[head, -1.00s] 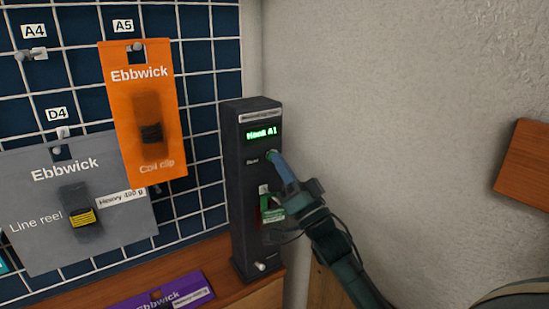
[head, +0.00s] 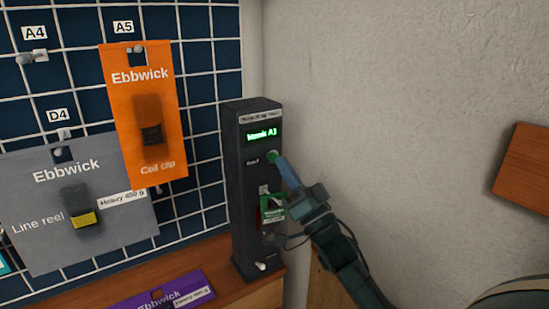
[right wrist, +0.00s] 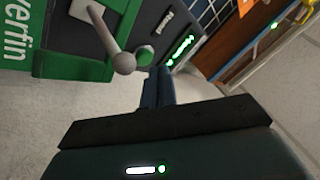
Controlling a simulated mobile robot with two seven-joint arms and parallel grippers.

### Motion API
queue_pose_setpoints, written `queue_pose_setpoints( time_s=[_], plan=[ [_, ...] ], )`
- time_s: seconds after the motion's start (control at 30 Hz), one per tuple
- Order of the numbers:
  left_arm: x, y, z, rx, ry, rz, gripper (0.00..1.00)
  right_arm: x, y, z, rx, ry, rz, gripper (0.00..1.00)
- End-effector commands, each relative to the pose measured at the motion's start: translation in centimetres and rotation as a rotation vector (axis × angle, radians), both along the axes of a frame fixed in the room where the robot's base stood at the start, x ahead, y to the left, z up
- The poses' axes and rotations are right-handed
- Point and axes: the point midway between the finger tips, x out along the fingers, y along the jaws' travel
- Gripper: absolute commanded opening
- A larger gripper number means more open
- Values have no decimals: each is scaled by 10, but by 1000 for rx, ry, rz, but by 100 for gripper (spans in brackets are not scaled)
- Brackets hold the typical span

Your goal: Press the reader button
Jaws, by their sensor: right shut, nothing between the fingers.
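The reader (head: 240,190) is a tall dark box with a lit green display (head: 262,135), which seems to read "Hook A1". Its round green button (head: 271,156) sits just below the display and also shows in the right wrist view (right wrist: 146,54). My right gripper (head: 282,164) is shut and empty, its blue fingertips just right of the button. In the right wrist view the shut fingers (right wrist: 158,84) point toward the reader close to the button; a small gap seems to lie between them. My left gripper is not in view.
A green card (head: 272,212) hangs on the reader below the button, and a ball-tipped peg (right wrist: 122,62) sticks out beside my fingers. Orange (head: 170,110) and grey (head: 30,170) packs hang on the grid at left. A purple pack (head: 195,283) lies on the wooden ledge.

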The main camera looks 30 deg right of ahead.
Motion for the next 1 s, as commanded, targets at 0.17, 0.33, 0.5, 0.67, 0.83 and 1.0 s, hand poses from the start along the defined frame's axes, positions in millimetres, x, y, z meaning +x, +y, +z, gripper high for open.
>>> queue_pose_setpoints(
  time_s=[0.17,0.33,0.5,0.67,0.83,1.0],
  plan=[
    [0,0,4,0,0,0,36,-8,-1,1,1,2,0,0],
    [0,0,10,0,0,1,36,-25,-2,1,-1,2,0,0],
    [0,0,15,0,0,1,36,-41,-3,1,0,1,0,0],
    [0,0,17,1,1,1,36,-49,-4,1,0,0,0,0],
    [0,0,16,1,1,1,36,-50,-4,0,0,0,0,0],
    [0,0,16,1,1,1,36,-50,-4,0,0,0,0,0]
  ],
)
